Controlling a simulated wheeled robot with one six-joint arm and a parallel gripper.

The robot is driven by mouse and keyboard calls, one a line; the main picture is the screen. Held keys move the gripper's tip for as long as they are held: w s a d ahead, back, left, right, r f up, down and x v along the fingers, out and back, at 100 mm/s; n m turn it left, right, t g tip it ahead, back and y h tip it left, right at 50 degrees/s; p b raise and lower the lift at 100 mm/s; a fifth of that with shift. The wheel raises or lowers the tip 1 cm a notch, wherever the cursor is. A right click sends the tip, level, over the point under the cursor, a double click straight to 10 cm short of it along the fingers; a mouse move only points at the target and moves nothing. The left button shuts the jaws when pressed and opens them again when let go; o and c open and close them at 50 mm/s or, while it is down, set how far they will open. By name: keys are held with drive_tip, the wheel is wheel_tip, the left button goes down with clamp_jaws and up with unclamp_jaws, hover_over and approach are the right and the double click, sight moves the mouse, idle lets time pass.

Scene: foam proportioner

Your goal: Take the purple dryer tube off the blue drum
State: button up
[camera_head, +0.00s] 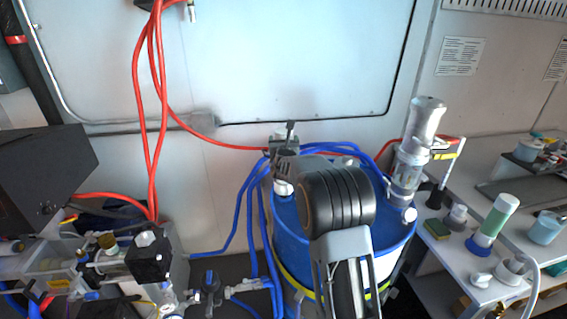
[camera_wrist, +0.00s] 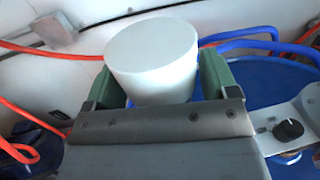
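The blue drum (camera_head: 405,250) stands at the centre of the head view, partly behind my arm. In the wrist view its blue top (camera_wrist: 262,90) shows at the right. No purple tube is visible in either view. A plain white cylinder (camera_wrist: 155,60) stands between the two green fingers of my gripper (camera_wrist: 165,85) in the wrist view. I cannot tell whether the fingers press on it, or whether it is part of the dryer tube. Its lower end is hidden by the gripper body. In the head view my gripper (camera_head: 284,160) is over the drum's back left rim.
A clear and silver pump (camera_head: 408,170) stands on the drum's right side. Blue hoses (camera_head: 250,215) run left of the drum, and red hoses (camera_head: 150,110) hang further left. A bench (camera_head: 450,262) with bottles is at the right. The wall is close behind.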

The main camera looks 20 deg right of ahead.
drive_tip(key=shift+r, duration=0.1)
drive_tip(key=c, duration=1.3)
